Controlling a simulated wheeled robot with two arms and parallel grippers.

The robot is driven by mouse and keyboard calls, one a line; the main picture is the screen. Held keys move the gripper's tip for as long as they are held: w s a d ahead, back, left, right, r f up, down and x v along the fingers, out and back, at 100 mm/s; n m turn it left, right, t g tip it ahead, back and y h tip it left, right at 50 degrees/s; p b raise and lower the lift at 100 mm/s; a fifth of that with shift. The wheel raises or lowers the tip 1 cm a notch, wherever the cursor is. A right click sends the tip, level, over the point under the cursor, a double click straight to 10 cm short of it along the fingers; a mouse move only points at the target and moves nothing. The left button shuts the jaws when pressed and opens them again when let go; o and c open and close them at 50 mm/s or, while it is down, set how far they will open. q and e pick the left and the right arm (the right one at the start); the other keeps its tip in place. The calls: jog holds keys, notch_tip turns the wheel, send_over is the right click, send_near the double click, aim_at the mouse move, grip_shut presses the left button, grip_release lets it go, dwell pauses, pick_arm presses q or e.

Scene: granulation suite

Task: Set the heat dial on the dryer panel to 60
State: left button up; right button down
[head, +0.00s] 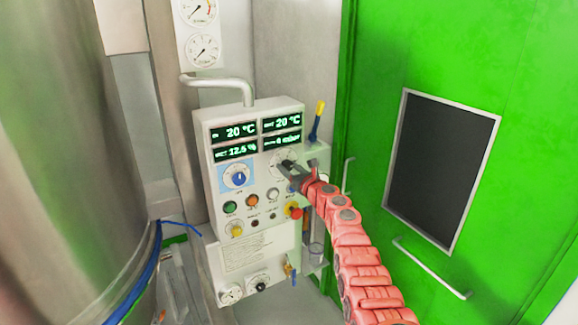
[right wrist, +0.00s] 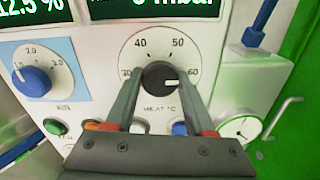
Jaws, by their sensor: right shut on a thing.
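The dryer panel (head: 258,185) is a pale box with green displays. The heat dial is a black knob (right wrist: 158,74) on a white round scale in the right wrist view, marked 40, 50 and 60, with HEAT °C below. Its white pointer mark points right, roughly toward the 60 side; I cannot tell whether it is exactly on it. My right gripper (right wrist: 160,84) is shut on the knob, one finger on each side. In the head view my right gripper (head: 290,166) partly covers the heat dial. My left gripper is not in view.
A blue knob (head: 238,178) on a blue plate sits left of the heat dial. Several buttons, with a red one (head: 293,210), lie below it. A yellow-and-blue lever (head: 317,120) stands at the panel's right. A green door (head: 380,60) is on the right, a steel vessel (head: 60,150) on the left.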

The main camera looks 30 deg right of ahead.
jog(key=shift+f+m, duration=0.25)
jog(key=shift+m, duration=0.15)
jog(key=shift+c, duration=1.3)
grip_release()
jog(key=shift+r, duration=0.1)
jog(key=shift+s+p, duration=0.4)
jog(key=shift+s, duration=0.3)
jog(key=s, duration=1.6)
jog(key=shift+d+b, duration=0.3)
jog(key=shift+b, duration=0.05)
